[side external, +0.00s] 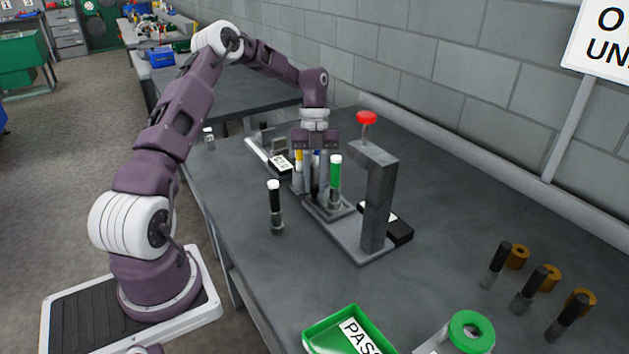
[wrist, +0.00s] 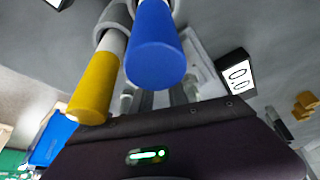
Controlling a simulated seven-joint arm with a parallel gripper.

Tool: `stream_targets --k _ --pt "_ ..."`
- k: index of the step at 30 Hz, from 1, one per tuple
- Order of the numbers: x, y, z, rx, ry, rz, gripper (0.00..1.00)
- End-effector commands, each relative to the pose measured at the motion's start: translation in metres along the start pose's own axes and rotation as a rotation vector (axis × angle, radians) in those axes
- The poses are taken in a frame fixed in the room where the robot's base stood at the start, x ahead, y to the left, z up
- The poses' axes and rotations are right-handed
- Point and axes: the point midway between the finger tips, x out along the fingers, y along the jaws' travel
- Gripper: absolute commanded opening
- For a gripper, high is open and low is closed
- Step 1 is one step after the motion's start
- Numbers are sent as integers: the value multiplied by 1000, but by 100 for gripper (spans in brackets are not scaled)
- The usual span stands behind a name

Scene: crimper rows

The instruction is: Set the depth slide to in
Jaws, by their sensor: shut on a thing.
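A grey press frame (side external: 380,195) with a red knob (side external: 367,118) on top stands on the bench. A low slide plate (side external: 328,209) runs out from its foot, and I take it as the depth slide. A green-and-white-capped tube (side external: 335,177) stands upright at the slide. My gripper (side external: 314,192) points straight down over the left end of the plate. Its fingers are shut on a small dark piece there, apparently the slide's handle; the contact is partly hidden. Blue (wrist: 152,50) and yellow (wrist: 92,88) pieces stand close to my fingers in the wrist view.
A black-and-white tube (side external: 275,207) stands in front of the press. Several dark cylinders (side external: 529,290) stand at right.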

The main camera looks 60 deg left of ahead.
Motion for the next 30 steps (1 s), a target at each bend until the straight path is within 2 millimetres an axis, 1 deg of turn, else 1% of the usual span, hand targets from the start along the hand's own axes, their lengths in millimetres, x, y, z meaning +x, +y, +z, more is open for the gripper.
stream_targets --k 22,26,30 --pt "0 1 -1 -2 1 5 0" --pt "4 -6 -12 2 2 4 0" --pt "12 -17 -33 3 4 4 0"
